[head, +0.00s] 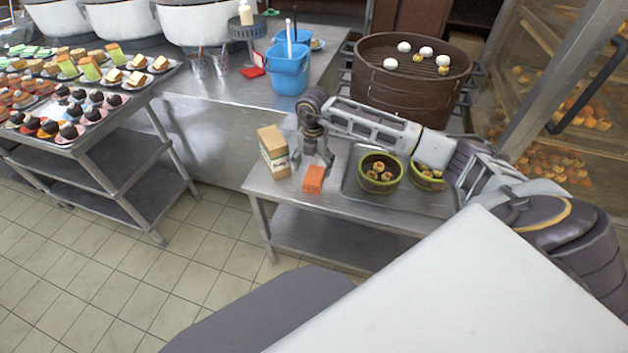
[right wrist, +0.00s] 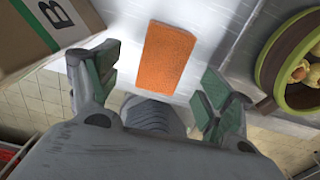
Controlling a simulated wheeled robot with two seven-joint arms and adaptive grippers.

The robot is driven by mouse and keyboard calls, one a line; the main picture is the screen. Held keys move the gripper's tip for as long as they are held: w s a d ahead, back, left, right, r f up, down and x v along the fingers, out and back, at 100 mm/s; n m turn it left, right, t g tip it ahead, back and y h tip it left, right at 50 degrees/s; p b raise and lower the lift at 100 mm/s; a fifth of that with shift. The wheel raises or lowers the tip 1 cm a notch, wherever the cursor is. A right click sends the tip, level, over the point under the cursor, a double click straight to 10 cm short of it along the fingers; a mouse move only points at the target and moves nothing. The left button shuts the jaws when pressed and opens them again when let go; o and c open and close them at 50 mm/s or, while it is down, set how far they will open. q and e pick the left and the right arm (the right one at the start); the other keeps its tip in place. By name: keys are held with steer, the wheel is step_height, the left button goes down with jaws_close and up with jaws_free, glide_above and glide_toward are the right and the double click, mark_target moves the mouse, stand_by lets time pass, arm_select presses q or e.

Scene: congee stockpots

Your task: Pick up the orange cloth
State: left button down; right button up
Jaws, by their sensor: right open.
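The orange cloth (head: 314,178) lies flat on the near steel table, close to its front edge, in the head view. In the right wrist view the cloth (right wrist: 168,57) shows as an orange rectangle, fully in sight, between and beyond the fingertips. My right gripper (head: 314,158) reaches in from the right, points down and is just behind the cloth. My left gripper is not in view.
A tan carton (head: 272,152) stands left of the cloth, close to the gripper. A green-rimmed bowl of food (head: 380,172) stands to the right on a tray (head: 440,204), with a second bowl (head: 427,174) beside it. A large brown steamer (head: 410,82) is behind.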

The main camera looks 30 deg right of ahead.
mark_target(314, 175)
steer(key=shift+f, duration=0.3)
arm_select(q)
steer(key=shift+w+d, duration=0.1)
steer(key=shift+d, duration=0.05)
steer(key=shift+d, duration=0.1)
arm_select(e)
steer(key=shift+s+f, duration=0.15)
steer(key=shift+f, duration=2.4)
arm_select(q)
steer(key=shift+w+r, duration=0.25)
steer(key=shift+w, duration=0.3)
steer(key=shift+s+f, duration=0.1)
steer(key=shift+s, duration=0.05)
arm_select(e)
steer(key=shift+c, duration=0.2)
